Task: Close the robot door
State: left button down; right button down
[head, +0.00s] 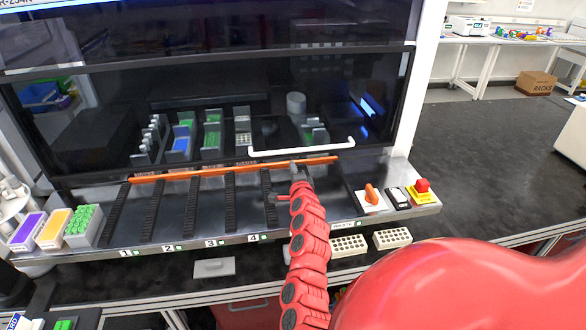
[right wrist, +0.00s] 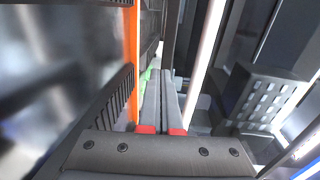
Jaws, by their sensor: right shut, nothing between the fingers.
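The robot's door is a dark glass panel (head: 200,95) across the front of the lab machine, with a white bar handle (head: 302,148) low on its right half. The door's lower edge is a little above the deck, near an orange strip (head: 180,174). My right gripper (head: 293,168) is just below the handle, by the orange strip. In the right wrist view its fingers (right wrist: 166,75) are shut with nothing between them. The orange strip (right wrist: 132,60) is left of them and the white handle (right wrist: 205,60) is close on their right. Contact cannot be told. My left gripper is not in view.
Racks (head: 212,130) of tubes stand behind the glass. Reagent boxes (head: 83,225) stand at the deck's left end. An orange knob (head: 371,194) and a red emergency button (head: 421,186) are at the right. The dark bench (head: 490,150) to the right is mostly clear.

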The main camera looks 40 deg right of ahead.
aim_at(289, 155)
jog(key=shift+w, duration=0.15)
jog(key=shift+w+d+r, duration=0.1)
jog(key=shift+w+d, duration=0.05)
jog(key=shift+w, duration=0.1)
jog(key=p+x, duration=0.1)
jog(key=x, duration=0.2)
jog(key=shift+w, duration=0.1)
jog(key=shift+r, duration=0.1)
jog(key=shift+d, duration=0.1)
jog(key=shift+r, duration=0.15)
